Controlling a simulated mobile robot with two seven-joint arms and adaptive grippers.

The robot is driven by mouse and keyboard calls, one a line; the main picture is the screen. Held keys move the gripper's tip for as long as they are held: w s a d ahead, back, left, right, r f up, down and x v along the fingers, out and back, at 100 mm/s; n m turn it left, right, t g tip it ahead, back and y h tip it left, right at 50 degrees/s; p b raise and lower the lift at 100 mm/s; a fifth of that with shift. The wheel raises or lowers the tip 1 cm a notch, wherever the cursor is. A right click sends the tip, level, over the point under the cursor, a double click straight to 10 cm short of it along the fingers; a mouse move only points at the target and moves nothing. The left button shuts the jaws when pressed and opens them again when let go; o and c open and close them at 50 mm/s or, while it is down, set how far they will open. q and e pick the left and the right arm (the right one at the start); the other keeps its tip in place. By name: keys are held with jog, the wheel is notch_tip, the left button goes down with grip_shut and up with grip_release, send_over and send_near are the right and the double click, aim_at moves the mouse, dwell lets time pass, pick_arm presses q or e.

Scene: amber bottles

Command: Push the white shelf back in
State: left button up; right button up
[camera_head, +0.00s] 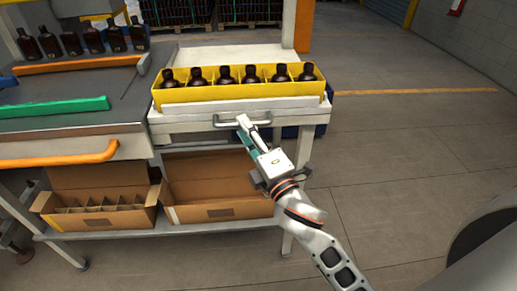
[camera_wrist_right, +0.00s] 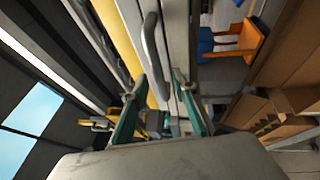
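The white shelf (camera_head: 180,127) sticks out from the workbench, with a grey bar handle (camera_head: 226,123) on its front. A yellow tray (camera_head: 205,97) of several dark amber bottles (camera_head: 224,77) stands on it. My right gripper (camera_head: 246,124) is at the right part of the handle. In the right wrist view its two teal fingers (camera_wrist_right: 160,78) are apart, and the handle (camera_wrist_right: 152,45) runs down to the gap between them. Contact with the handle cannot be told. My left gripper is not in view.
Open cardboard boxes (camera_head: 95,215) sit on a lower rack under the shelf, one with dividers. The bench at left has orange (camera_head: 75,64) and green (camera_head: 55,109) bars and more bottles. The floor at right is clear.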

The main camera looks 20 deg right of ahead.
jog(key=v, duration=0.9)
jog(key=shift+s, duration=0.3)
jog(key=c, duration=0.7)
jog(key=a+r+y, duration=0.1)
jog(key=w+a+r+y+p, duration=0.1)
jog(key=a, duration=0.1)
jog(key=a+r+n, duration=0.1)
jog(key=r, duration=0.1)
jog(key=shift+w+a+y+p, duration=0.3)
jog(key=shift+w+a+y, duration=0.05)
jog(key=shift+y, duration=0.05)
grip_shut()
jog(key=n+g+y+p, duration=0.3)
jog(key=g+y+p, duration=0.1)
send_near(178, 112)
jog(key=x, duration=0.3)
jog(key=a+x, duration=0.1)
jog(key=x, duration=0.1)
jog(key=shift+s+r, duration=0.1)
jog(key=shift+s, duration=0.2)
jog(key=shift+w+d, duration=0.25)
jog(key=shift+w, duration=0.35)
